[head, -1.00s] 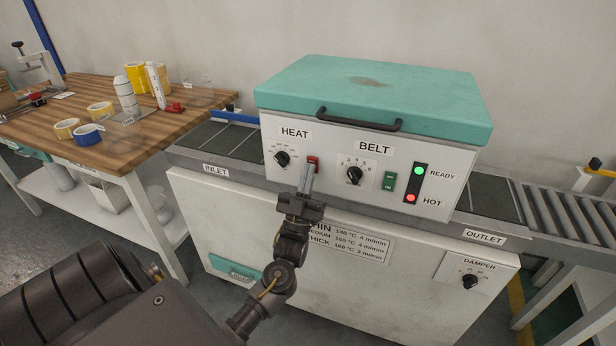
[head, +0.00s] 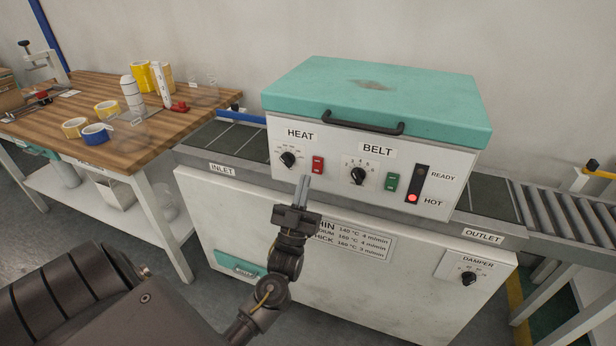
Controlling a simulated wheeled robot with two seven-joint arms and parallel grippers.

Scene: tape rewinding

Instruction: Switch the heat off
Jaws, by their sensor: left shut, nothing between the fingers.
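The heat section of the machine's panel has a black HEAT knob (head: 288,159) and a red rocker switch (head: 318,165) beside it. Which way the rocker is tipped is too small to tell. My left gripper (head: 303,187) is shut and empty, its fingertips pointing up just below and left of the red switch, apparently apart from it. On the indicator strip, the red HOT lamp (head: 412,198) is lit and the READY lamp (head: 420,170) is dark. My right gripper is not in view.
The BELT knob (head: 358,175) and green belt switch (head: 391,182) sit right of the heat controls. A handle (head: 362,127) juts out above the panel. A wooden table (head: 130,150) with tape rolls stands at left; a roller conveyor (head: 570,218) runs off at right.

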